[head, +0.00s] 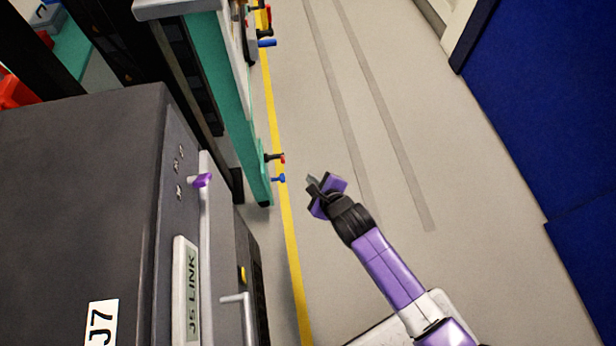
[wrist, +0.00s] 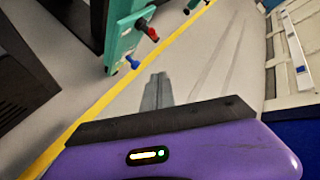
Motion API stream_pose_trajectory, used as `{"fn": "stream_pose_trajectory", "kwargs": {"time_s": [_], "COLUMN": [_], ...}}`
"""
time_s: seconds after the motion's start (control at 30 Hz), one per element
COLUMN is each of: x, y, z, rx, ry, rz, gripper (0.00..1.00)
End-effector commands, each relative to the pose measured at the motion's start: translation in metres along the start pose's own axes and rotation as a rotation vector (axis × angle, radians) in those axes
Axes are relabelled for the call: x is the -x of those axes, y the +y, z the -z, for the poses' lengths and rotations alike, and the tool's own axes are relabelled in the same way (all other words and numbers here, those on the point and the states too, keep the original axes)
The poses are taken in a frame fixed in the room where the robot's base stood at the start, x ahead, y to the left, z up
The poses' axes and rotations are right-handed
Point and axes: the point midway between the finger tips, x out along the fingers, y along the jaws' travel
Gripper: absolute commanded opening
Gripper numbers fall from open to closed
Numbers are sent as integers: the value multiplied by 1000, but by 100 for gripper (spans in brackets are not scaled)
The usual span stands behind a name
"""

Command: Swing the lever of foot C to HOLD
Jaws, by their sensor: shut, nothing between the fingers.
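A teal frame (head: 236,90) stands left of the yellow floor line. Low on its near end are a dark lever with a red tip (head: 276,158) and a small blue lever (head: 279,179). The wrist view shows the red-tipped lever (wrist: 150,31) and the blue lever (wrist: 132,62) ahead, left of the fingers. I cannot read any foot letter or HOLD mark, so I cannot tell which foot is C. My gripper (head: 312,183) is shut and empty, to the right of these levers and apart from them. It also shows in the wrist view (wrist: 158,80).
A dark cabinet (head: 80,190) marked J7 fills the left, with a purple knob (head: 202,180) and a pale handle (head: 236,299). Another blue lever (head: 267,43) sits farther along the frame. Grey floor (head: 410,120) is clear to the right, up to blue panels (head: 540,100).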

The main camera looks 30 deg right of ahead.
Motion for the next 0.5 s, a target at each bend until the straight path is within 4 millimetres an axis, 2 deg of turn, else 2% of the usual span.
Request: {"fn": "stream_pose_trajectory", "kwargs": {"time_s": [0.1,0.4,0.5], "x": [-26,-84,-85], "y": [2,3,2], "z": [0,0,-18], "rx": [0,-1,2], "ry": [-3,-3,-5], "rz": [0,-1,-1], "gripper": [0,0,0]}}
